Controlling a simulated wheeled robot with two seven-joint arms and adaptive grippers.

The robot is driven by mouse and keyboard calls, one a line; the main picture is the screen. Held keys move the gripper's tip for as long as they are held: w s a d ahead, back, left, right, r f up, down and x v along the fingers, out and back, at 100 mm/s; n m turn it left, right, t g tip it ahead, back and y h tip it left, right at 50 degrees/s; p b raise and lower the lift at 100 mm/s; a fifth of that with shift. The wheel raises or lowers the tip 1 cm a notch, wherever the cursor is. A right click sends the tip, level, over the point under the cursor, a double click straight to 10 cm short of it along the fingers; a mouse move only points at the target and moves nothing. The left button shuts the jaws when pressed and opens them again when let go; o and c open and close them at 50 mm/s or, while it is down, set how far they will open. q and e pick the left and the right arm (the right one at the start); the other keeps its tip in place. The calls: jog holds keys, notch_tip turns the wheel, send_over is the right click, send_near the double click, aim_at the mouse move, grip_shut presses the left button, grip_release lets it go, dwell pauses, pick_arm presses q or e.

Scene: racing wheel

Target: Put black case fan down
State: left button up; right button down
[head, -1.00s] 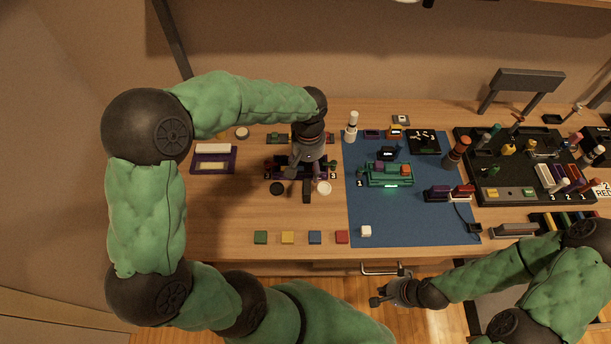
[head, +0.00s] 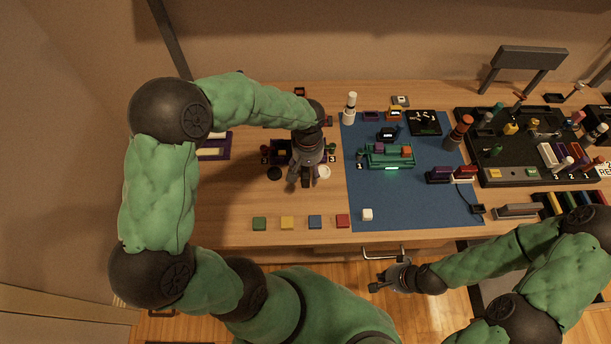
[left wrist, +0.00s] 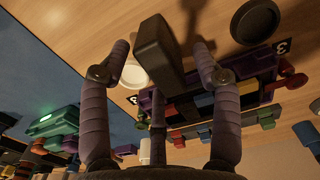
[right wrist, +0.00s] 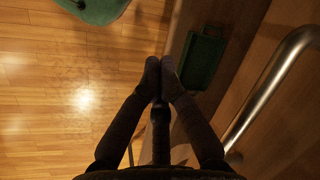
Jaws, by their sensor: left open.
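A dark upright block, which I take to be the black case fan (left wrist: 157,50), stands between the fingers of my left gripper (left wrist: 159,52) in the left wrist view. The fingers are spread, with a gap visible on each side of the block. In the head view my left gripper (head: 305,182) points down over the table, between a black disc (head: 274,173) and a white disc (head: 324,172). It hides most of the block there. My right gripper (head: 380,287) is off the table's front edge; its fingertips (right wrist: 160,66) meet, with nothing between them.
A purple rack (head: 278,154) with colored pieces sits just behind my left gripper. Colored cubes, including a blue one (head: 315,222), line the table front. A blue mat (head: 400,205) with a green device (head: 388,158) lies to the right. A metal handle (head: 385,252) is near my right gripper.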

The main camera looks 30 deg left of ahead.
pick_arm(q)
jog(key=shift+f, duration=0.75)
jog(key=shift+r, duration=0.1)
grip_shut()
jog(key=shift+r, duration=0.1)
